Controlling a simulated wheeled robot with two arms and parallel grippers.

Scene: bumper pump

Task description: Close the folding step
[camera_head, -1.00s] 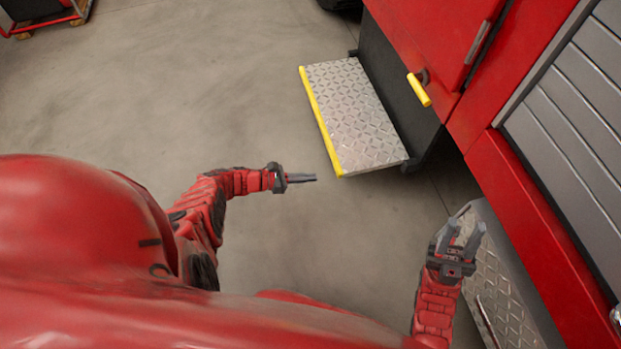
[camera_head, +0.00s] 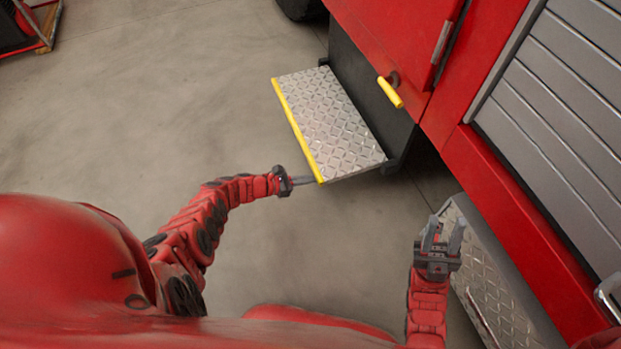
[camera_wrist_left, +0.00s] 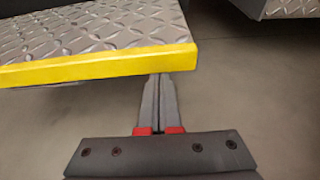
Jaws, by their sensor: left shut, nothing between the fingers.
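The folding step (camera_head: 330,122) is a diamond-plate tread with a yellow front edge, folded out flat from the side of the red truck. In the left wrist view the step (camera_wrist_left: 85,40) fills the upper left, its yellow edge facing me. My left gripper (camera_head: 312,181) is shut and empty at the near corner of the yellow edge. In the left wrist view its fingertips (camera_wrist_left: 160,80) reach the underside of that edge near its right end; I cannot tell whether they touch. My right gripper (camera_head: 443,232) is open and empty, away from the step.
A yellow handle (camera_head: 390,92) sticks out of the red truck body (camera_head: 490,65) right of the step. A fixed diamond-plate ledge (camera_head: 490,275) runs below the grey shutter (camera_head: 570,110), close to my right gripper.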

